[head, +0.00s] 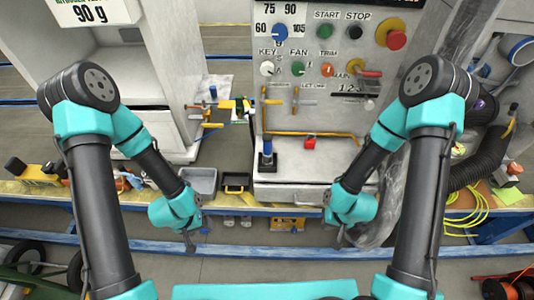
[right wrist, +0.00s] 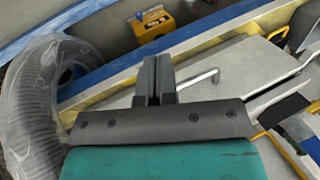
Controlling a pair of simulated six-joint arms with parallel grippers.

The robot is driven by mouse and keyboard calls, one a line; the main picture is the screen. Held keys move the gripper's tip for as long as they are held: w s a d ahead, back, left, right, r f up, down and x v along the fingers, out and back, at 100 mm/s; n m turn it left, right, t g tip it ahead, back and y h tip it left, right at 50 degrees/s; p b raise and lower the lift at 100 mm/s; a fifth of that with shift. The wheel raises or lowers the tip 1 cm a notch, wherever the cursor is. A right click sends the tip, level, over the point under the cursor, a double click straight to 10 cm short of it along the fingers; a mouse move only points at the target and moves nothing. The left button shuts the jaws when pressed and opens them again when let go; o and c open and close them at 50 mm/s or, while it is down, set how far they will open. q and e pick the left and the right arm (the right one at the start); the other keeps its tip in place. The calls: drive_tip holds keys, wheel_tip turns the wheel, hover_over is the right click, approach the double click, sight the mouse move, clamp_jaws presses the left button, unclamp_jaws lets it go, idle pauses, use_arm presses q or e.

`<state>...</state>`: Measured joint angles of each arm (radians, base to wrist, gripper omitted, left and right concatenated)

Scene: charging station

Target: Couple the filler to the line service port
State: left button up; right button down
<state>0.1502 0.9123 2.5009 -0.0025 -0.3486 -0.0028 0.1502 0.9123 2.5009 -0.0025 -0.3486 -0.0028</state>
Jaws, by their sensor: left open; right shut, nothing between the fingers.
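A blue-topped upright piece (head: 267,148) stands in a black base on the ledge of the grey control cabinet; it may be the filler, but I cannot tell. Brass fittings with orange and blue handles (head: 208,112) sit between the two cabinets. More brass valves (head: 294,98) are on the control cabinet's front. I cannot tell which fitting is the line service port. My left gripper (head: 190,243) is open and empty, low in front of the bench edge. My right gripper (head: 342,236) is shut and empty; its fingers also show in the right wrist view (right wrist: 154,80).
A grey bin (head: 199,181) and a black tray (head: 236,183) sit on the bench between the arms. A ribbed black hose (head: 486,168) and yellow cable (head: 462,212) lie at the right.

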drive_tip(key=c, duration=1.8)
unclamp_jaws()
drive_tip(key=o, duration=1.1)
drive_tip(key=shift+o, duration=0.2)
drive_tip(key=shift+w, duration=0.1)
